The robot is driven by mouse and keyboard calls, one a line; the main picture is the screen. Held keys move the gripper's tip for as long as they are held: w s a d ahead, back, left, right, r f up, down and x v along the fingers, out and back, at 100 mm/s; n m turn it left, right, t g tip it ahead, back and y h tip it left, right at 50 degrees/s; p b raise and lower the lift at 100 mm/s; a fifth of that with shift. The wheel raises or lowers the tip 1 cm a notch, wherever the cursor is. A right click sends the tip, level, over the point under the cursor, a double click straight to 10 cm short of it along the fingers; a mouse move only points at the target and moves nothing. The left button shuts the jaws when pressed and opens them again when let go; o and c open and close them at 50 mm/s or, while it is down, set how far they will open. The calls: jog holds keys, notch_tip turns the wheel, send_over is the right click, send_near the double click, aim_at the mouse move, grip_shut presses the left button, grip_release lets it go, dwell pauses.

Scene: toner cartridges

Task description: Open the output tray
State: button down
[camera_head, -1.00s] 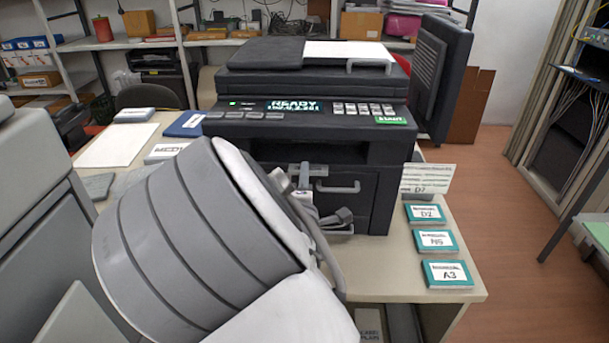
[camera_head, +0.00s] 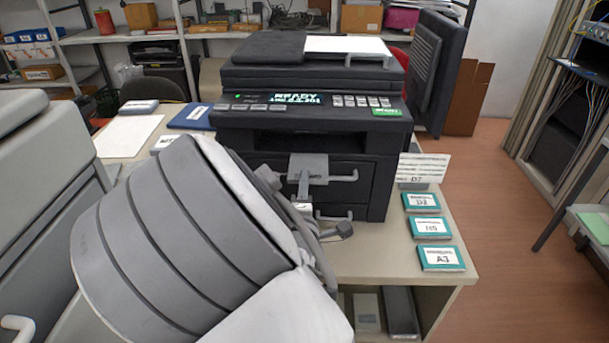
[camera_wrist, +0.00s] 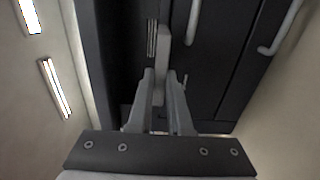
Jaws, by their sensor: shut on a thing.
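The dark printer (camera_head: 255,162) stands on the table with its lit display showing READY. Its front has a dark panel with a light grey bar handle (camera_head: 342,178), and a second grey handle (camera_head: 334,217) lower down. Which part is the output tray I cannot tell for certain. A grey bracket-like piece (camera_head: 308,168) stands at the printer front beside the upper handle. In the wrist view, my gripper (camera_wrist: 160,88) is shut on a narrow grey bar (camera_wrist: 162,55) at the dark printer front. My arm hides the printer's lower left front in the head view.
Teal-edged boxes (camera_head: 434,228) labelled D2, A3 and another line the table's right edge. A labelled card (camera_head: 423,168) stands beside the printer. A white sheet (camera_head: 128,136) and a blue folder (camera_head: 190,118) lie left. Open floor is at right.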

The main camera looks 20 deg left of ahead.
jog(key=c, duration=0.8)
grip_release()
jog(key=shift+c, duration=0.2)
jog(key=p+v, duration=1.1)
jog(key=v, duration=0.6)
jog(key=shift+s, duration=0.2)
jog(key=shift+f, duration=0.1)
